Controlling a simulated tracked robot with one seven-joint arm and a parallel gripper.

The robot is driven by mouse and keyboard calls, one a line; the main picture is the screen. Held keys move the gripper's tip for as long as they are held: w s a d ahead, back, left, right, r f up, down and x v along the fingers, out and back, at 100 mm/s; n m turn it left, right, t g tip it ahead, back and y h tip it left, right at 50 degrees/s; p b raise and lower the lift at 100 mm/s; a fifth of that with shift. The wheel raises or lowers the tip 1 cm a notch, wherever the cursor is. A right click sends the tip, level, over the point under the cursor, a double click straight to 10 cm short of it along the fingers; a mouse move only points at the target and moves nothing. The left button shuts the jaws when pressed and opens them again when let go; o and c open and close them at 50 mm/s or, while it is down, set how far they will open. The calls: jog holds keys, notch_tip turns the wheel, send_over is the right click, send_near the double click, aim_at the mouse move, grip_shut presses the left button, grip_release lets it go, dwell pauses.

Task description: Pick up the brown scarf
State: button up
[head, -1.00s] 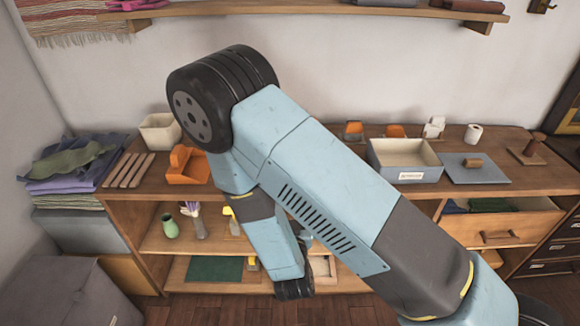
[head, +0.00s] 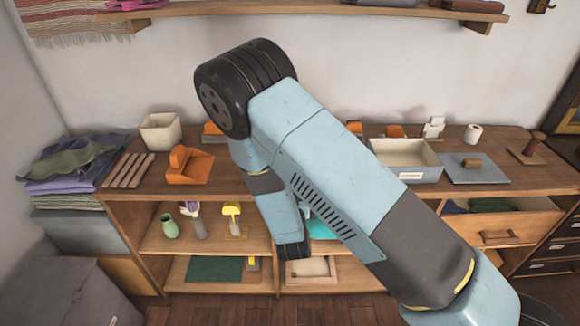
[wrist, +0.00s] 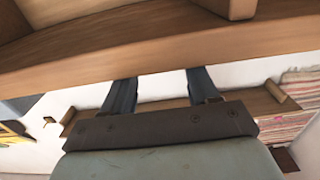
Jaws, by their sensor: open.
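A folded reddish-brown cloth (head: 468,5), which may be the brown scarf, lies on the high wall shelf at the top right of the head view, cut by the frame's upper edge. My gripper (wrist: 160,80) shows in the wrist view with its two dark fingers apart and nothing between them. A wooden board edge (wrist: 160,48) runs close beyond the fingertips. In the head view my arm bends down in front of the cabinet, low and well away from the brown cloth, and its fingers are hidden there.
The wall shelf (head: 300,10) also holds a pink cloth (head: 135,4) and a dark grey folded cloth (head: 385,2). The cabinet top (head: 225,165) carries an orange holder (head: 188,168), a grey-blue box (head: 405,172) and small items. Folded cloths (head: 75,165) are stacked at left.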

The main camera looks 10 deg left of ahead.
jog(key=shift+x, duration=1.6)
jog(key=shift+c, duration=0.3)
grip_shut()
